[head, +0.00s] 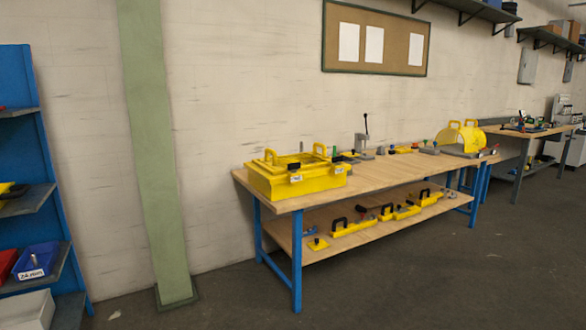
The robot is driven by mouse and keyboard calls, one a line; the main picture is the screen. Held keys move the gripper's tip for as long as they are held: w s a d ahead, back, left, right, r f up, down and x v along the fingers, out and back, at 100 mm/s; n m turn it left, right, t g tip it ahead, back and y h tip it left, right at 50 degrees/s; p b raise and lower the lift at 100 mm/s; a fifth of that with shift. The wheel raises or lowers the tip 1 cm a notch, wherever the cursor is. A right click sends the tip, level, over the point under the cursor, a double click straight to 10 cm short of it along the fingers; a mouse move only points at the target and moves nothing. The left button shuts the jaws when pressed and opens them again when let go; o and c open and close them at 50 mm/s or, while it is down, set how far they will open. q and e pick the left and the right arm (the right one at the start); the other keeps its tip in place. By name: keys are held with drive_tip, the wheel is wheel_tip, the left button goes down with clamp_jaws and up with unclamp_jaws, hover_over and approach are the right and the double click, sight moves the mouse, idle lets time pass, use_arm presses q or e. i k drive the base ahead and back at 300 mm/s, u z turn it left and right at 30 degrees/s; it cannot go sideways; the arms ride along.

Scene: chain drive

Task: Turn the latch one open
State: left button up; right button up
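A yellow box-like guard (298,183) with two yellow handles on top sits on the near left end of the wooden workbench (372,180). Two small dark latch-like parts show at its front top edge, a left one (294,166) and a right one (335,158). A small white label is below each, too small to read, so I cannot tell which is latch one or how either is turned. A rounded yellow guard (462,138) with handles stands at the bench's far end. Neither of my grippers is in view.
The bench has blue legs and a lower shelf (318,220) with several yellow parts with black handles. A blue rack (35,170) with bins stands at the left. A green column (152,150) runs down the wall. The grey floor before the bench is clear.

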sight(293, 167)
drive_tip(key=u, duration=0.8)
drive_tip(key=i, duration=1.1)
drive_tip(key=u, duration=0.6)
